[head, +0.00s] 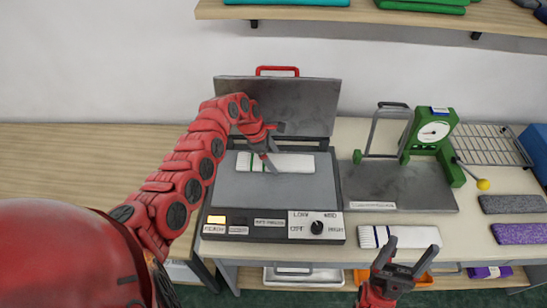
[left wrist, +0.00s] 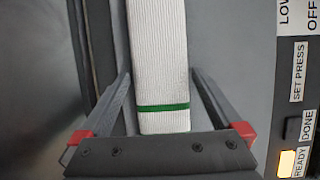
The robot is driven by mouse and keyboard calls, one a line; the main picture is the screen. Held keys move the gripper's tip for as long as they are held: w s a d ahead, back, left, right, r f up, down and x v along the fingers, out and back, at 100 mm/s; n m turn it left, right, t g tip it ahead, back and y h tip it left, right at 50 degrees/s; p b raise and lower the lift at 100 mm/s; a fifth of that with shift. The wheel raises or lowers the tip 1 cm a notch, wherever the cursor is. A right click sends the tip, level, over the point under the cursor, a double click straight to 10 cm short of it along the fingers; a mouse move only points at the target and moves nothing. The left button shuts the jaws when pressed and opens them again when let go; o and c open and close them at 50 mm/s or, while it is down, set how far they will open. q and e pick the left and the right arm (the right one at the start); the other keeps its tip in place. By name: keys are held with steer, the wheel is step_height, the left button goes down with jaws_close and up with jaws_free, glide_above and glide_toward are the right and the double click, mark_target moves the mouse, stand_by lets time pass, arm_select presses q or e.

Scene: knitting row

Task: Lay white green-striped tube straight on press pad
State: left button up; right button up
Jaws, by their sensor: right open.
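The white green-striped tube (head: 295,163) lies flat and roughly straight, left to right, on the back part of the grey press pad (head: 285,190). Its green-striped end is at the left; one green stripe shows in the left wrist view, where the tube (left wrist: 158,60) runs between the fingers. My left gripper (head: 268,152) is over the tube near its striped end. Its jaws are open, one finger on each side, with a narrow gap at the right finger. My right gripper (head: 400,268) is open and empty in front of the table edge.
The press lid (head: 300,100) with a red handle stands open behind the pad. A second white tube (head: 412,237) lies at the table's front. A green scale stand (head: 435,140) on a grey plate (head: 400,190) is to the right, with grey and purple pieces (head: 520,233) beyond.

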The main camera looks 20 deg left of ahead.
arm_select(q)
steer(key=shift+a+r, duration=0.1)
steer(key=shift+r, duration=0.2)
steer(key=b+v, duration=0.3)
steer(key=v, duration=0.8)
steer(key=shift+r, duration=0.25)
steer(key=shift+s+a, duration=0.1)
steer(key=shift+a, duration=0.05)
